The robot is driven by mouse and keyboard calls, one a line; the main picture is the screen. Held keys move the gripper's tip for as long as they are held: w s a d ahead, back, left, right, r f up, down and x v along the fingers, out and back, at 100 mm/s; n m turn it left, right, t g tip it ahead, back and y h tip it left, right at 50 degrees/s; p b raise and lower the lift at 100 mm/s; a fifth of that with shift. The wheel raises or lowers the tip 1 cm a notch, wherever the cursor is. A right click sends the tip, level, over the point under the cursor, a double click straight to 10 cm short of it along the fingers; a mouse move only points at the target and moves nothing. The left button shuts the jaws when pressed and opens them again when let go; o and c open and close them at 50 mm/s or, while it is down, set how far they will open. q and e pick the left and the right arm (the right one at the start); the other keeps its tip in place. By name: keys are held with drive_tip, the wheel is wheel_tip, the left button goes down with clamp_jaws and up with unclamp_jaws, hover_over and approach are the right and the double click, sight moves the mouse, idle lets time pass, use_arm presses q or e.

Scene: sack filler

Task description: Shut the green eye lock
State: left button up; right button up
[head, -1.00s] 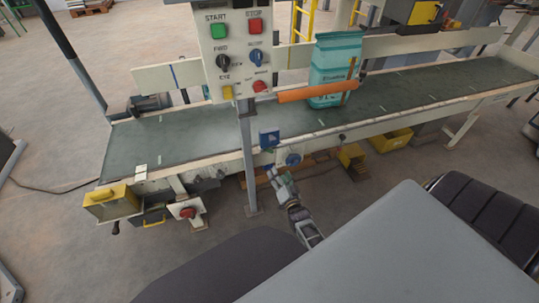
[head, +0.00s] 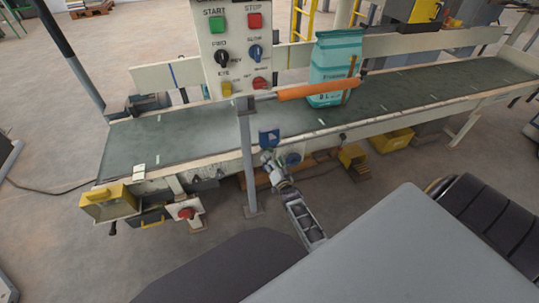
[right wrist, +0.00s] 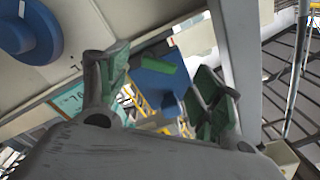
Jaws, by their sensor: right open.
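A small blue box (head: 269,137) hangs at the conveyor's front edge, just right of the grey post. In the right wrist view the blue box (right wrist: 158,84) shows between my fingers with a green bar (right wrist: 165,66) on it, which appears to be the green eye lock. How far the lock is turned is hard to tell. My right gripper (head: 266,160) is open, just below the blue box. In the wrist view its green-padded fingers (right wrist: 163,92) stand either side of the box, with no contact visible. My left gripper is not in view.
A grey post (head: 247,165) stands close left of my right gripper, below the control panel (head: 236,50). A round blue knob (head: 293,159) sits close to its right. A teal sack (head: 333,65) stands on the conveyor belt (head: 190,135) behind an orange bar (head: 305,91).

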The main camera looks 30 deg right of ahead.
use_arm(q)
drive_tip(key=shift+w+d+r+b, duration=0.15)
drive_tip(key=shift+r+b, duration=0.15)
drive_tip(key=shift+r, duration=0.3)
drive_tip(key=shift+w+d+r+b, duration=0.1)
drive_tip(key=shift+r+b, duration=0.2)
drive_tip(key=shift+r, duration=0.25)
use_arm(e)
drive_tip(key=shift+x, duration=2.35)
drive_tip(key=shift+c, duration=0.5)
drive_tip(key=c, duration=0.9)
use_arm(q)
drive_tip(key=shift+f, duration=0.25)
